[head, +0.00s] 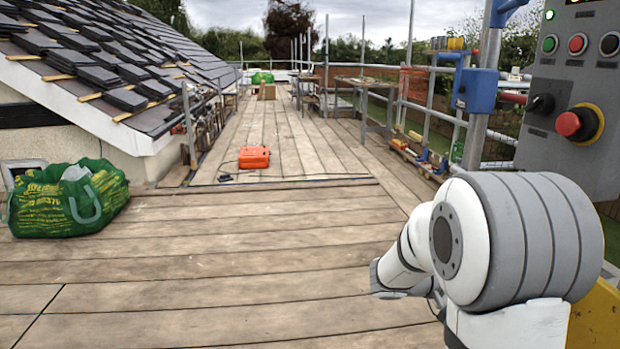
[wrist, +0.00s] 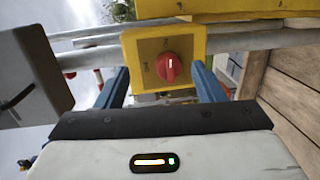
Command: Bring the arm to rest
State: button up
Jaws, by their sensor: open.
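My gripper (wrist: 160,72) shows in the wrist view as two blue fingers set wide apart, open, with nothing held between them. A yellow switch box (wrist: 143,77) with a red rotary knob (wrist: 168,67) appears between the fingers. The knob's pale mark points roughly upward. I cannot tell the exact distance from the fingertips to the knob; no contact is visible. In the head view my white and grey arm (head: 470,235) is bent at the lower right, and my gripper is hidden there.
A grey control panel (head: 575,90) with a red mushroom button (head: 568,124) stands at the right. A green bag (head: 68,200) lies at left by the tiled roof (head: 95,50). An orange case (head: 254,157) lies on the plank deck (head: 200,240).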

jog(key=s+a+r+t+y+p, duration=0.1)
jog(key=s+a+r+y+p, duration=0.4)
jog(key=r+p, duration=0.5)
jog(key=s+a+r+y+p, duration=0.5)
jog(key=a+r+y+p, duration=0.1)
jog(key=a+r+p, duration=0.4)
jog(key=s+a+r+t+y+p, duration=0.1)
jog(key=s+a+r+y+p, duration=0.4)
jog(key=r+p, duration=0.5)
jog(key=a+p, duration=0.2)
jog(key=shift+s+a+t+y, duration=0.3)
jog(key=shift+s+a, duration=0.05)
jog(key=shift+s, duration=0.05)
